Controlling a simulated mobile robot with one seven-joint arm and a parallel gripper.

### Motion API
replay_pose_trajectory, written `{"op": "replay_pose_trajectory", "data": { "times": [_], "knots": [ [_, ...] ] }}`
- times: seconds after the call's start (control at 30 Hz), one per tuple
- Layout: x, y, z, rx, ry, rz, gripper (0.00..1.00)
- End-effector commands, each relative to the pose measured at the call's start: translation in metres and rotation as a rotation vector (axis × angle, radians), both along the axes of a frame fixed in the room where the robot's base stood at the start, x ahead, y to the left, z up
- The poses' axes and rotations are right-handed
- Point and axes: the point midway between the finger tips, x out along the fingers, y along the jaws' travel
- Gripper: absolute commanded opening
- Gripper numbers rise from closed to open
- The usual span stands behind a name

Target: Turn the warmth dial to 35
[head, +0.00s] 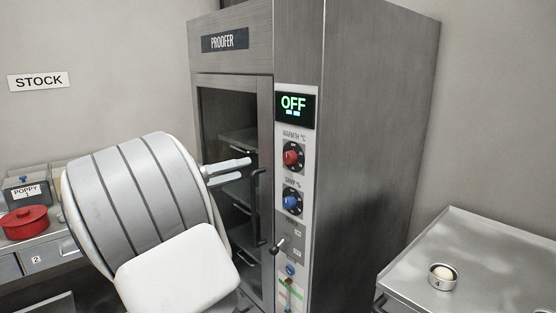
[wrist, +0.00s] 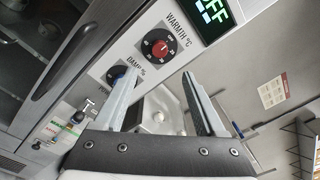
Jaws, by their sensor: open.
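The warmth dial (head: 292,157) is a red knob on a black scale, on the proofer's (head: 365,150) front control strip below the display. It also shows in the wrist view (wrist: 159,48), ahead of and just above the fingertips; its setting is too small to read surely. The display (head: 295,104) reads OFF in green. My gripper (head: 246,169) is open and empty, its fingers pointing right toward the strip, left of the dial and in front of the glass door. In the wrist view both fingers (wrist: 158,75) are spread apart and appear clear of the dial.
The blue damp dial (head: 291,202) sits just below the warmth dial. The door's dark vertical handle (head: 257,207) is left of the strip. A small lever (head: 277,246) and more controls are lower down. A steel counter (head: 480,240) with a small round pot (head: 443,276) is at right.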

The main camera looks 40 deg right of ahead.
Motion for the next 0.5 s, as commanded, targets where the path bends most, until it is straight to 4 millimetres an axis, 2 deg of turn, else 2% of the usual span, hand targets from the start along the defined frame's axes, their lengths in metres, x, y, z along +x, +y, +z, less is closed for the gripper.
{"op": "replay_pose_trajectory", "data": {
  "times": [0.03,0.3,0.5],
  "knots": [
    [-0.001,-0.013,0.000,-0.001,-0.001,-0.006,0.73],
    [0.000,-0.073,0.000,0.001,-0.001,-0.006,0.73],
    [0.001,-0.111,-0.001,0.001,0.000,-0.004,0.73]
  ]
}}
